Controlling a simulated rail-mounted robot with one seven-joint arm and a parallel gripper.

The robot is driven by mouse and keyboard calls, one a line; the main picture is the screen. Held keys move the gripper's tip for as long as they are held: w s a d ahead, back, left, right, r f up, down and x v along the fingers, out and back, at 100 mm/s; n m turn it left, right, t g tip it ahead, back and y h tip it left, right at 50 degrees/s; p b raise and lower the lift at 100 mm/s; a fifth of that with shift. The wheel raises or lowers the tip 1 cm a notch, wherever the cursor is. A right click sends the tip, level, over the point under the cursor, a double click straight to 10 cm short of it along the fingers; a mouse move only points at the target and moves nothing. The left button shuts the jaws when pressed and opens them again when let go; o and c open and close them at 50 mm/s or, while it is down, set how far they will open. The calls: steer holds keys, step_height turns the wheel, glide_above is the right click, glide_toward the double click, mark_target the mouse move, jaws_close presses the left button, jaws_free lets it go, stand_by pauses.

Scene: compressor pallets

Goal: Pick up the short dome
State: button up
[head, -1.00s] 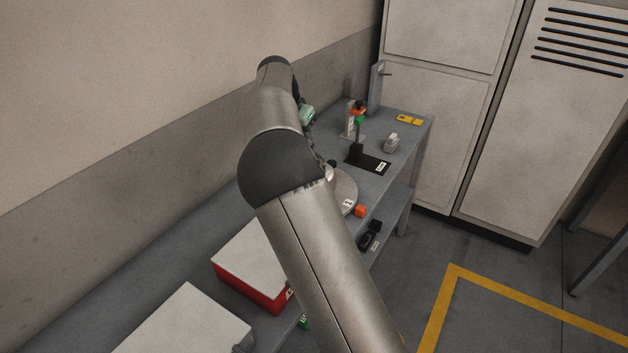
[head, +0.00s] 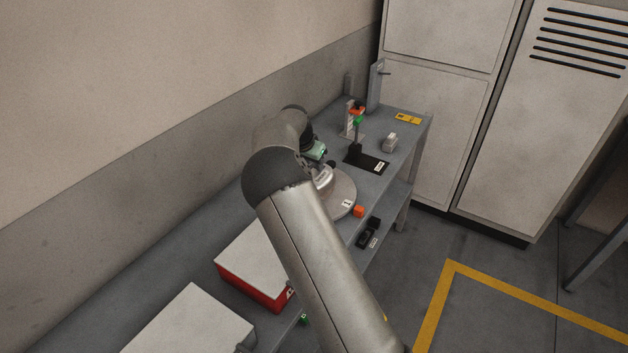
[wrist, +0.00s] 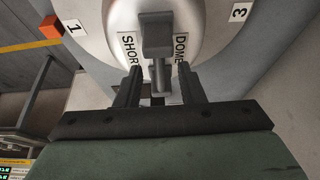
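The short dome (wrist: 112,22) is a pale metal dome with a "SHORT DOME" label and a dark grey handle (wrist: 157,38) on it. It sits on a round grey plate (wrist: 232,45) marked 1 and 3. My gripper (wrist: 160,75) is open, its two dark fingers either side of the handle's lower end. I cannot tell whether they touch it. In the head view the dome (head: 324,177) is partly hidden by my arm, and the round plate (head: 345,196) shows beside it on the bench.
An orange block (head: 358,211) sits by the plate's edge. A black stand (head: 366,160) and a grey block (head: 389,142) stand farther back. A red box with a white lid (head: 253,262) is nearer. A wall runs along the bench's left side.

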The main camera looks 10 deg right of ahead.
jaws_close()
steer(key=shift+r, duration=0.15)
stand_by(1.3)
